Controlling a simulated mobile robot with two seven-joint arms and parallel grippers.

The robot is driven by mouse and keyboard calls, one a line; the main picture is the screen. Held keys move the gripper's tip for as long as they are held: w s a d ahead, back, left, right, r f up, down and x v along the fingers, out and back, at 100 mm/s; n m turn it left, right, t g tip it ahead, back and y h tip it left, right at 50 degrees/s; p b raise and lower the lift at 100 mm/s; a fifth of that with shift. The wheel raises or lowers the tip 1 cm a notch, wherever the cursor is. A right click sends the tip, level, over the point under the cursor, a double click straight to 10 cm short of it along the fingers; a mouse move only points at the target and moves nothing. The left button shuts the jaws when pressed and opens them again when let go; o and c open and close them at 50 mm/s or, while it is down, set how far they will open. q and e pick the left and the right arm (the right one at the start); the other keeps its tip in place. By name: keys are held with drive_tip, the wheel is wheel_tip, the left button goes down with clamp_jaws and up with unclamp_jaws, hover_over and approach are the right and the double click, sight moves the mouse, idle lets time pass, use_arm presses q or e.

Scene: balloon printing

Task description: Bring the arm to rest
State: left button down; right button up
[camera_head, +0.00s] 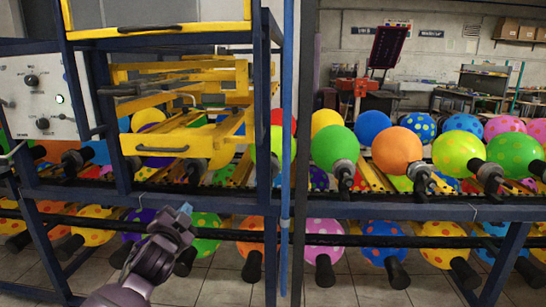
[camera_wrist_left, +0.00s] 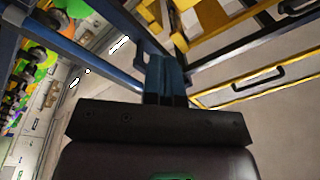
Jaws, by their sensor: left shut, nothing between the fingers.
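My left gripper (camera_head: 185,211) is at the lower left of the head view, in front of the machine's lower dark blue rail. Its fingertips are closed together and hold nothing. In the left wrist view the blue fingers (camera_wrist_left: 166,78) point up the picture, side by side. My right gripper is in neither view. The balloon machine's dark blue frame (camera_head: 274,90) stands before me, with a yellow drawer-like frame (camera_head: 187,144) in its left bay. I cannot tell from the picture how far the gripper is from the rail.
A control panel (camera_head: 36,98) with knobs and a lit green button is at the left. An orange balloon (camera_head: 397,150) and several others sit on black holders along the rails. A blue vertical pole (camera_head: 287,100) stands mid-view. Grey tiled floor (camera_head: 222,285) shows below.

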use_arm(q)
drive_tip(key=s+a+f+n+g, duration=0.1)
drive_tip(key=s+f+n+g, duration=0.1)
drive_tip(key=s+f, duration=0.7)
drive_tip(key=s+a+f+n+g+y+p, duration=0.1)
drive_tip(key=s+a+f+n+g, duration=0.1)
drive_tip(key=s+f, duration=0.8)
drive_tip(key=s+a+f+n+g+p, duration=0.1)
drive_tip(key=s+f+n+g, duration=0.3)
drive_tip(key=s+f, duration=0.6)
drive_tip(key=s+a+n, duration=0.1)
drive_tip(key=s, duration=1.2)
drive_tip(key=shift+s+y, duration=0.3)
drive_tip(key=shift+s, duration=0.1)
drive_tip(key=shift+f, duration=0.1)
